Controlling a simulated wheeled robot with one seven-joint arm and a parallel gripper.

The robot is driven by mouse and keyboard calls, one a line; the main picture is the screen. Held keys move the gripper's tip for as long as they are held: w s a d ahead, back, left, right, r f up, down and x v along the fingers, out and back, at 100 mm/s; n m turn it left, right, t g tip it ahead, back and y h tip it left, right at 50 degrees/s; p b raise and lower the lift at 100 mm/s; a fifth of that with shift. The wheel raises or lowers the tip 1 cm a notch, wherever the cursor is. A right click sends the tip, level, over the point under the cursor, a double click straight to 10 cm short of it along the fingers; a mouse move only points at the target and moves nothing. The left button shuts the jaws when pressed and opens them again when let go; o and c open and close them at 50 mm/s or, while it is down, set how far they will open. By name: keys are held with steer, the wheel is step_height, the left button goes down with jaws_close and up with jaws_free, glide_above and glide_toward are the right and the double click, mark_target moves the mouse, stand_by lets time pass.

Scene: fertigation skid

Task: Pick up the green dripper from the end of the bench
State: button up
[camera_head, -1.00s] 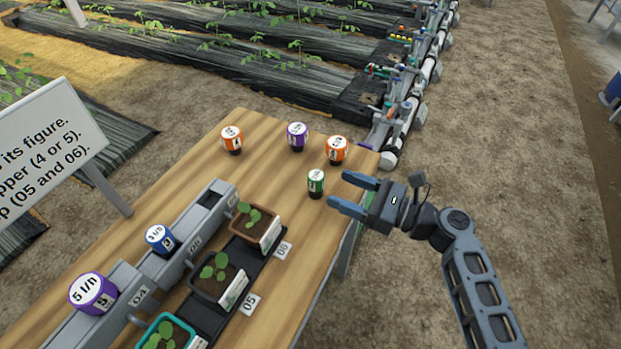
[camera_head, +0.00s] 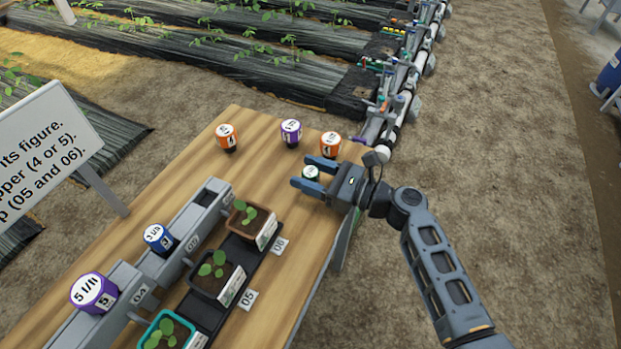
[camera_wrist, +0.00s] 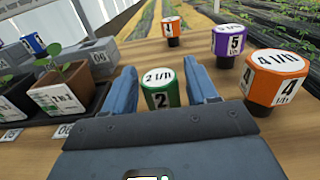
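The green dripper (camera_wrist: 161,88) has a white top reading "2 l/h" and stands upright on the bench (camera_head: 290,215) near its far right end. In the wrist view it sits between the two fingers of my gripper (camera_wrist: 163,93), with a gap showing on each side. In the head view my gripper (camera_head: 311,174) is open around the green dripper (camera_head: 310,172), and the near finger hides its lower part. Whether either finger touches it cannot be seen.
Close by stand an orange dripper (camera_head: 330,144), a purple one (camera_head: 291,132) and another orange one (camera_head: 227,137). Potted seedlings (camera_head: 249,219) and a grey rail with a blue dripper (camera_head: 158,238) and a large purple one (camera_head: 93,292) lie nearer. Pipework (camera_head: 385,125) runs past the bench end.

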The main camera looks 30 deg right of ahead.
steer(key=c, duration=0.8)
steer(key=shift+r, duration=0.1)
steer(key=shift+c, duration=0.2)
